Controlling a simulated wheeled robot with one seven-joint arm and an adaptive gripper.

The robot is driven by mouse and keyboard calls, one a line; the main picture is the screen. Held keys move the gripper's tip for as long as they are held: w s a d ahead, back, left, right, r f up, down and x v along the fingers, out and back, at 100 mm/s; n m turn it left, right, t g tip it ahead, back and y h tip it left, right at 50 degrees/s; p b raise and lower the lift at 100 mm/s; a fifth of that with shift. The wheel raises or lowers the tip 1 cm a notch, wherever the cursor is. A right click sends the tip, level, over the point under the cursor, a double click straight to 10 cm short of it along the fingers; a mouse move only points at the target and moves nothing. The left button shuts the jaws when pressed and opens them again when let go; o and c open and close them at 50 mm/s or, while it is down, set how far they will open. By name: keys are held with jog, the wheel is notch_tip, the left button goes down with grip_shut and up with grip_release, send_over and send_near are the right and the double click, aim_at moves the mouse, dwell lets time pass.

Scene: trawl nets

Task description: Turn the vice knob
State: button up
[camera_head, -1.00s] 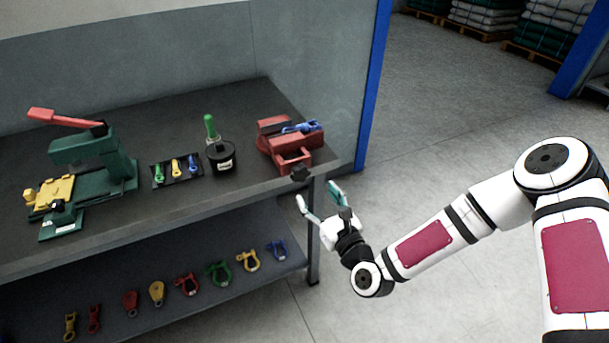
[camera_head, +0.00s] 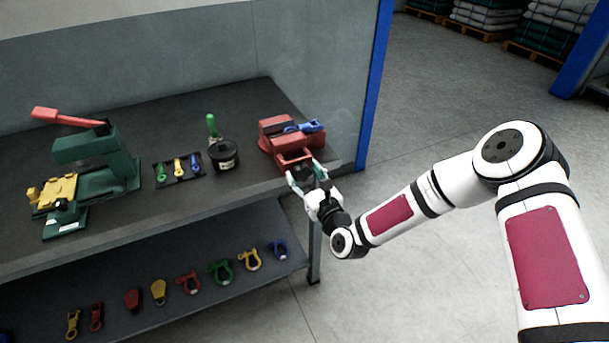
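The red vice (camera_head: 283,138) stands on the workbench at its right front corner, with a blue rope-like item (camera_head: 305,127) lying on top. My gripper (camera_head: 306,173) is right at the front of the vice, at the bench's front edge. Its two fingers are spread apart, one on each side of the place where the dark vice knob sits. The knob itself is hidden by the fingers, so I cannot tell whether they touch it.
Several coloured shackles and pulleys lie on the lower shelf (camera_head: 180,316).

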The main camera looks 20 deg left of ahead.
jog(key=c, duration=0.6)
